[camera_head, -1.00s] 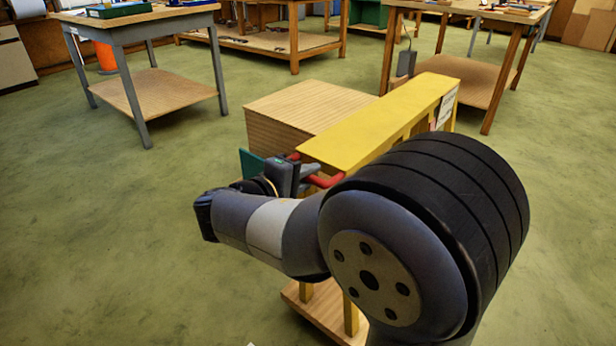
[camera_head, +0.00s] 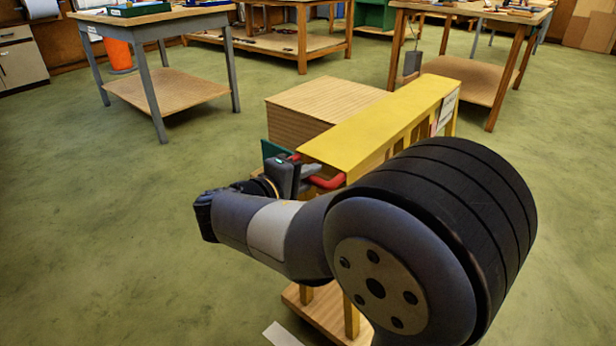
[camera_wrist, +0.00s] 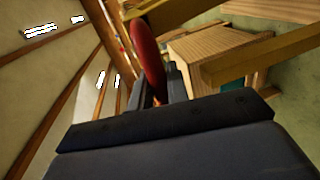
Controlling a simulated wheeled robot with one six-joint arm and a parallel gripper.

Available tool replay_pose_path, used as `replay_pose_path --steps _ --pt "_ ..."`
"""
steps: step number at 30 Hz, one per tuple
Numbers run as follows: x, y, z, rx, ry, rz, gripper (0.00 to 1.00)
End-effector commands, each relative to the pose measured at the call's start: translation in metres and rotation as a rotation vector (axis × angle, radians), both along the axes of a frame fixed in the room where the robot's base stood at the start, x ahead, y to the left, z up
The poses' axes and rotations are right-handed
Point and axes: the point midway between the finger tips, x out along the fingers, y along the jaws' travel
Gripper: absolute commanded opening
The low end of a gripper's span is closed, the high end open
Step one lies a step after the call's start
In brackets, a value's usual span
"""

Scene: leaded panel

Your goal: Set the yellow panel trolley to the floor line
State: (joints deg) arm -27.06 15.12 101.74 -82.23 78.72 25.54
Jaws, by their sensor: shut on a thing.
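The yellow panel trolley (camera_head: 395,115) stands in front of me in the head view, with a long yellow top, slatted side and wooden base (camera_head: 325,310). Its red handle (camera_head: 327,182) sticks out at the near end. My gripper (camera_head: 308,174) is shut on this handle. In the wrist view the red handle (camera_wrist: 149,55) rises between the fingers of my gripper (camera_wrist: 160,92). A short white strip (camera_head: 281,334), perhaps the floor line, shows at the bottom edge of the head view, left of the trolley base. My arm hides much of the trolley's lower part.
A wooden box (camera_head: 318,108) stands just beyond the trolley's left side; a gap between them cannot be judged. A grey-legged table (camera_head: 165,92) stands at the back left, a wooden table (camera_head: 480,85) at the back right. The green floor (camera_head: 110,230) at left is clear.

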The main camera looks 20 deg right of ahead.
Motion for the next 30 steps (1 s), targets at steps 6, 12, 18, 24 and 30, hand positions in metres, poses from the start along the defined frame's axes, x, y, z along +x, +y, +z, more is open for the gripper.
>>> replay_pose_path --steps 6,12,18,24,30 --pt "0.000 0.000 -0.002 0.001 0.003 0.000 0.00" --pt "0.000 0.000 -0.001 0.001 0.002 0.000 0.32" --pt "0.000 0.000 0.000 0.001 0.001 0.000 0.36" --pt "-0.003 0.006 0.002 0.000 0.000 0.002 0.36" --pt "-0.019 0.030 0.010 0.000 0.001 0.005 0.36"
